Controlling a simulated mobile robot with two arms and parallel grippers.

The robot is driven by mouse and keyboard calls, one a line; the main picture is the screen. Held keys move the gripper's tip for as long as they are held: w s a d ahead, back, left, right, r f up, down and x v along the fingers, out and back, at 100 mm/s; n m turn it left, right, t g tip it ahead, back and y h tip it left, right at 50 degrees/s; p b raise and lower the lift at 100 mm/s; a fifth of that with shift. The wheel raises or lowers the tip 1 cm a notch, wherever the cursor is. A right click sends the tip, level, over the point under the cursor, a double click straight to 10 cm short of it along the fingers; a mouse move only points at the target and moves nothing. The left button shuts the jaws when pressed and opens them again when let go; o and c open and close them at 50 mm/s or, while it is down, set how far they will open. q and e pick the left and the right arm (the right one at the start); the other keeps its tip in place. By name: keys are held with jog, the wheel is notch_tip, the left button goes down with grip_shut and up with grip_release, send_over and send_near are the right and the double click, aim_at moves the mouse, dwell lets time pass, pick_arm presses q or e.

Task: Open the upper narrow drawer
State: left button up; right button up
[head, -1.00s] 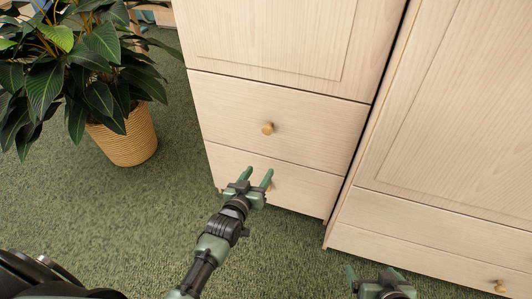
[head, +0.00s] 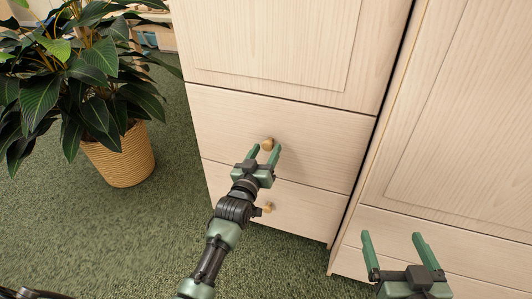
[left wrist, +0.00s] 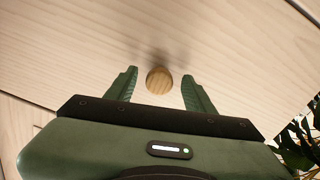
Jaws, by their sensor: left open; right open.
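The upper narrow drawer (head: 225,122) is in the left, narrow cabinet, below a panelled door, and is closed. Its round wooden knob (head: 267,144) sits at the middle of its front. My left gripper (head: 264,152) is open at this knob. In the left wrist view the knob (left wrist: 159,81) lies between the two open fingertips (left wrist: 159,88), with a gap on each side. Whether the fingers reach past the knob in depth is hard to tell. My right gripper (head: 392,245) is open and empty, in front of the wider cabinet at lower right.
A lower drawer (head: 300,213) with its own knob (head: 267,207) is below, closed and partly behind my left arm. A wider cabinet (head: 460,130) stands to the right. A plant in a wicker pot (head: 122,158) stands on the green carpet at left. Carpet between is clear.

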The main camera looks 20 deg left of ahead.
pick_arm(q)
jog(key=shift+w, duration=0.3)
grip_shut()
dwell(1.3)
